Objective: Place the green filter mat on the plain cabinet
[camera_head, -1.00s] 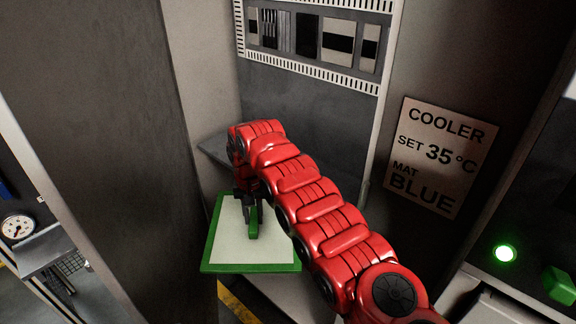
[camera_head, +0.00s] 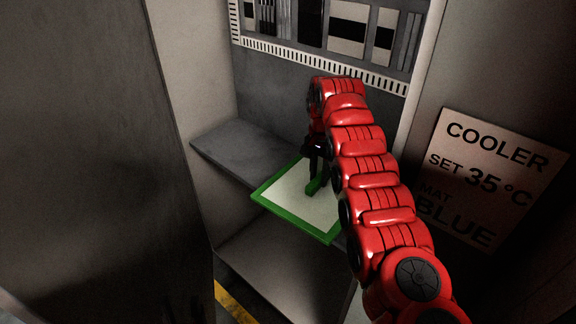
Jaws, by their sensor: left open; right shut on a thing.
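The green filter mat (camera_head: 290,205) has a pale centre, a green rim and a green handle (camera_head: 314,186). My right gripper (camera_head: 314,172) is shut on that handle, and the red arm comes in from the lower right, covering the mat's right part. The mat is roughly level, over the front of a grey shelf (camera_head: 232,145) in an open bay; I cannot tell whether it touches the shelf. A plain, unmarked dark grey cabinet side (camera_head: 90,150) fills the left; I cannot tell whether it is the plain cabinet. My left gripper is not in view.
A sign (camera_head: 490,175) on the right wall reads COOLER, SET 35 °C, MAT BLUE. A slotted panel (camera_head: 330,40) is above the shelf. Below the mat is an open space (camera_head: 275,260), with a yellow floor stripe (camera_head: 232,302) in front.

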